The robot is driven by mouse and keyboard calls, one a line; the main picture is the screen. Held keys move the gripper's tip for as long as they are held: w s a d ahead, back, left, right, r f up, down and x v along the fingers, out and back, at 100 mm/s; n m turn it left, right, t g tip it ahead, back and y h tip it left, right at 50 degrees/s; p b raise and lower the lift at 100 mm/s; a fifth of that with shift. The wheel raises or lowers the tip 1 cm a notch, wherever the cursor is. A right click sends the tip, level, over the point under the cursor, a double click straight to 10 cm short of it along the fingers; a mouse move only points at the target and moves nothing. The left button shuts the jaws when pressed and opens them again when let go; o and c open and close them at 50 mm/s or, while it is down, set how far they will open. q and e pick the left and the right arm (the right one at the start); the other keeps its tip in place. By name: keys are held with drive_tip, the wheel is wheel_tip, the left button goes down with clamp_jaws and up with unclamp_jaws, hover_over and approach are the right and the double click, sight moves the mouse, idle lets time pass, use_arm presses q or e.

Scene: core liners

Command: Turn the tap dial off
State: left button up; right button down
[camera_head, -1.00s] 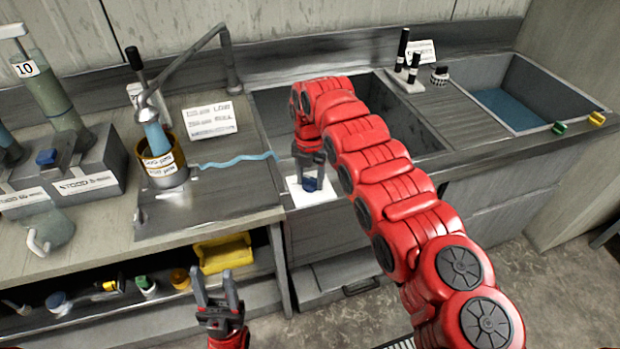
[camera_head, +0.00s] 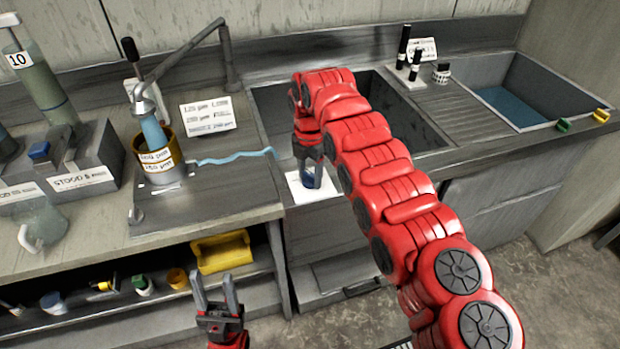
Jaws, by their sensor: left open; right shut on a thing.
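The dark blue tap dial (camera_head: 309,178) sits on a white plate (camera_head: 301,194) at the front edge of the left sink. My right gripper (camera_head: 308,181) points down and is shut on the dial, its fingers hiding part of it. The grey tap (camera_head: 222,50) arches over the bench, and a thick blue stream (camera_head: 153,130) falls from its spout into a yellow-rimmed container (camera_head: 170,172). A thin blue trickle (camera_head: 235,157) runs from the container to the sink. My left gripper (camera_head: 215,285) is open and empty, low in front of the bench.
A grey block with cylinders (camera_head: 90,165) stands at left. Dark bottles (camera_head: 402,47) stand between the sinks. A yellow tray (camera_head: 222,252) and small items fill the lower shelf.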

drive_tip(key=m+b, duration=0.1)
drive_tip(key=m, duration=0.2)
drive_tip(key=shift+m, duration=0.3)
drive_tip(key=m, duration=0.3)
drive_tip(key=shift+a+m, duration=0.1)
drive_tip(key=shift+m, duration=0.2)
drive_tip(key=m, duration=0.4)
drive_tip(key=shift+w+m, duration=0.1)
drive_tip(key=shift+m, duration=2)
drive_tip(key=shift+c, duration=1.2)
unclamp_jaws()
drive_tip(key=shift+r, duration=0.15)
